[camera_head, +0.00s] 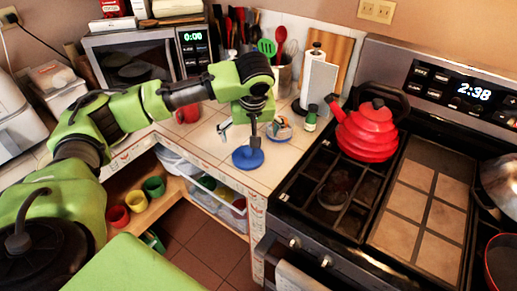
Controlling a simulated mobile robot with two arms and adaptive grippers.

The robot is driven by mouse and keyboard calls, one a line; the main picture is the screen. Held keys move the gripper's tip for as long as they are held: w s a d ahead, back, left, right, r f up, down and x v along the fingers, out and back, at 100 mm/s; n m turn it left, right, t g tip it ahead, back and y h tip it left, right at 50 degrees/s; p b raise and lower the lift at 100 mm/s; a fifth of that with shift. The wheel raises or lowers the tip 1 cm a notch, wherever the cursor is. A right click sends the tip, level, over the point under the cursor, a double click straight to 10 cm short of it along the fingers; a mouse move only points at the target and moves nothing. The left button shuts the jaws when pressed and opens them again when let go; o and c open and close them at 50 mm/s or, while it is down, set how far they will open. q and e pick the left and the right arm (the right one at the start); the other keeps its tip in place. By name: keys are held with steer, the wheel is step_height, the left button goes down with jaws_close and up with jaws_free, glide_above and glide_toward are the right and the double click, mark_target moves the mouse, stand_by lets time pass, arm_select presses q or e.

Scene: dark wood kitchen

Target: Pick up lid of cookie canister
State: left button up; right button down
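A round blue lid (248,158) shows at the front edge of the tiled counter, apart from the canister. My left gripper (254,143) points down over it, with its dark fingers meeting at the lid's centre; it appears shut on the lid. The finger gap is too small to see clearly. A small open canister (279,130) with coloured contents or print stands on the counter just right of the gripper. My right gripper is not in view.
A small dark green bottle (311,118), a paper towel roll (318,82) and a utensil holder (284,78) stand behind. A red kettle (367,130) sits on the stove to the right. A microwave (140,57) is at the back left. Cups stand on the shelf below.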

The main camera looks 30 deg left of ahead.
mark_target(248, 151)
arm_select(q)
steer(key=x, duration=0.4)
steer(key=p+x, duration=0.1)
steer(key=x, duration=0.2)
steer(key=shift+s+a, duration=0.2)
steer(key=shift+s, duration=0.2)
steer(key=shift+w+f, duration=0.25)
steer(key=shift+f, duration=0.1)
steer(key=shift+w+a+f+p, duration=0.25)
steer(key=shift+f+p, duration=0.2)
steer(key=shift+w+a+f+p, duration=0.2)
steer(key=shift+w+f+p, duration=0.1)
steer(key=shift+f+p, duration=0.15)
steer(key=shift+x, duration=1.2)
steer(key=shift+w+f, duration=0.1)
steer(key=shift+f, duration=0.1)
steer(key=c, duration=1)
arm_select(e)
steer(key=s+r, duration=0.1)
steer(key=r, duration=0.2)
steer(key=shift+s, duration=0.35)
